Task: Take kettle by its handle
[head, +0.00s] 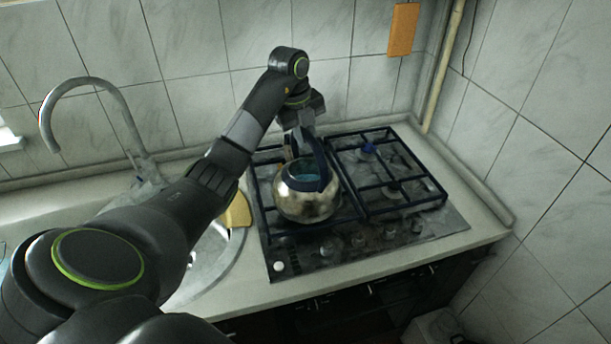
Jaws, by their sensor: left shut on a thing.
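The kettle (307,203) is a round, shiny metal one with a blue top and a dark blue arched handle (321,160). It stands on the left part of the gas stove (377,238), on the black grate. My left arm reaches in from the left and over the back of the kettle. My left gripper (302,140) points down at the handle's upper part and is shut on it. The fingertips are small and partly hidden by the handle. My right gripper is not in view.
The black grate (403,208) on the right is empty. A sink (205,262) with a curved tap (85,82) lies to the left, with a yellow item (238,211) by its edge. Tiled walls stand behind and right, with a pipe (443,65) near the corner.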

